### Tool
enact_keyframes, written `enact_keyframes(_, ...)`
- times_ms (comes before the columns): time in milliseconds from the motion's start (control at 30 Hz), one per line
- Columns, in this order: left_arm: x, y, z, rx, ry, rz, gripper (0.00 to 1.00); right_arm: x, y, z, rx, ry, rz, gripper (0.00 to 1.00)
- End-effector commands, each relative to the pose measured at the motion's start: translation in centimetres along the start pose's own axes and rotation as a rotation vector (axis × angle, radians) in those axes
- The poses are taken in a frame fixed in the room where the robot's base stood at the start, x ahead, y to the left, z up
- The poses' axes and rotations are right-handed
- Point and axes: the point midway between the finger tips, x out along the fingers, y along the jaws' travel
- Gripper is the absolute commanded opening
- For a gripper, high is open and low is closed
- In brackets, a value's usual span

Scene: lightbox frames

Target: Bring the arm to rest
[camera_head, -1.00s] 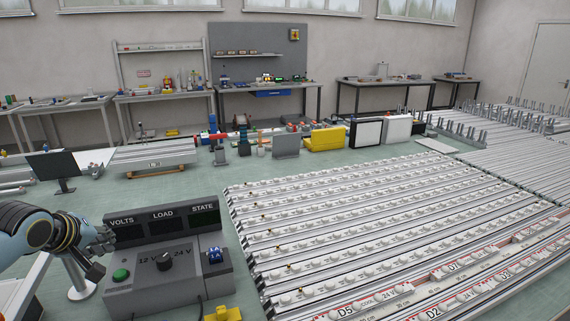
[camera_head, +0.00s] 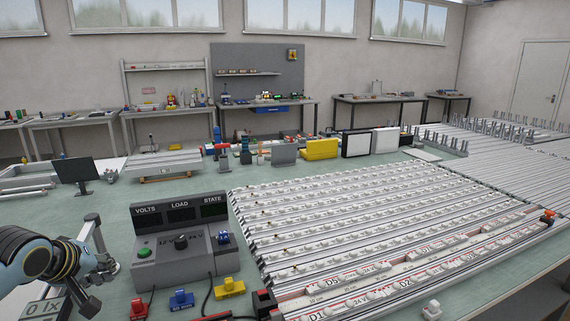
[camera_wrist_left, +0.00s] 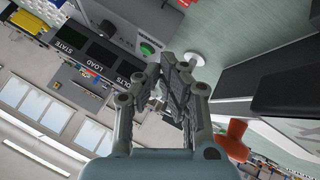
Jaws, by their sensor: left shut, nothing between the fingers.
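My left arm comes in from the left in the head view, and its gripper (camera_head: 106,267) hangs just left of the grey control console (camera_head: 180,268). In the left wrist view the same gripper (camera_wrist_left: 172,72) has its fingers together, with nothing held. The console shows there upside down at the upper left, its green button (camera_wrist_left: 147,48) beyond the fingertips. In the head view the console has a green button (camera_head: 144,253), a dark knob (camera_head: 181,242) and dark VOLTS, LOAD and STATE displays. My right gripper is not in view.
Long white rails (camera_head: 370,220) fill the bench to the right. Red (camera_head: 138,309), blue (camera_head: 181,300) and yellow (camera_head: 229,287) plugs with dark cables lie in front of the console. A dark monitor (camera_head: 76,172) stands behind my arm. Green bench surface (camera_head: 200,183) is bare behind the console.

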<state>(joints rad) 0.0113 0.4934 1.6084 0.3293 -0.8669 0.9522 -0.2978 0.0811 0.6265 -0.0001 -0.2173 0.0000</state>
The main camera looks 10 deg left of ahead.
Motion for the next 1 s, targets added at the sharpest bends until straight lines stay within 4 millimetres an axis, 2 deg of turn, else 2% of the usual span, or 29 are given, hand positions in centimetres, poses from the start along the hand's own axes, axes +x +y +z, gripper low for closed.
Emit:
enact_keyframes(167,-1.2,0.0,3.4,0.101,-0.045,-0.017,0.0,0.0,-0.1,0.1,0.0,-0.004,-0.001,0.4)
enact_keyframes(367,-4.0,-0.2,8.6,0.274,-0.117,-0.042,0.0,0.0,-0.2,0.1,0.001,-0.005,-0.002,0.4)
enact_keyframes(500,-7.0,-0.5,12.5,0.419,-0.178,-0.059,0.0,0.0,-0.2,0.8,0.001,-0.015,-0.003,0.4)
enact_keyframes(700,-12.2,-1.3,17.2,0.622,-0.264,-0.082,0.0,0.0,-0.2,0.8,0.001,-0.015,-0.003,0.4)
enact_keyframes(1000,-20.2,-2.9,21.4,0.858,-0.38,-0.111,0.0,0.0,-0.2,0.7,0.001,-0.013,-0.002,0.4)
